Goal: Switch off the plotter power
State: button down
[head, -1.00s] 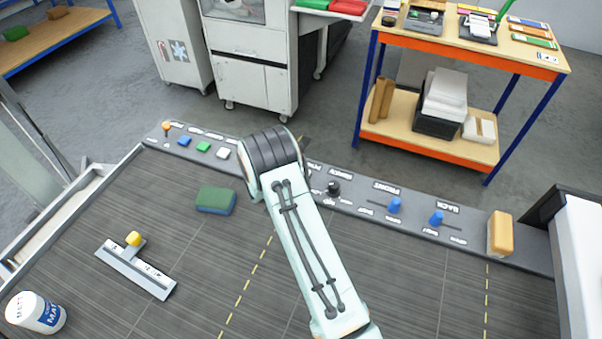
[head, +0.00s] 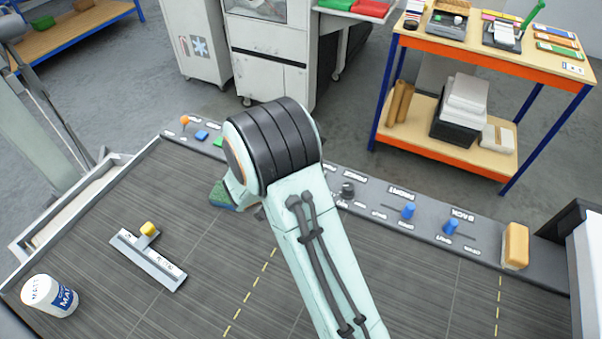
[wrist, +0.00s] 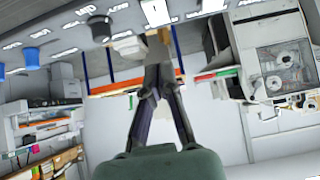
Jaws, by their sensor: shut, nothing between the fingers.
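A dark control strip (head: 372,200) runs along the far edge of the grey plotter bed. At its left end stands a lever with an orange ball (head: 184,120). Beside it are a blue button (head: 201,135) and a green button (head: 219,141), partly covered by my arm. Most other labels are too small to read. In the wrist view my gripper (wrist: 158,72) is shut and empty, close to the strip's controls. The head view hides its fingertips behind my arm.
A tan block (head: 515,246) sits at the strip's right end.

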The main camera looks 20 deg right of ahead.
jog(key=shift+r, duration=0.1)
jog(key=shift+w+d+r+t+h, duration=0.25)
jog(key=shift+w+d+t+h, duration=0.05)
jog(key=shift+w, duration=0.05)
dwell(0.3)
jog(key=x, duration=1)
notch_tip(320, 180, down, 2)
jog(key=shift+w+d+f, duration=0.15)
jog(key=shift+d+f, duration=0.05)
jog(key=shift+f, duration=0.05)
jog(key=shift+w+d+f, duration=0.1)
jog(key=shift+f, duration=0.65)
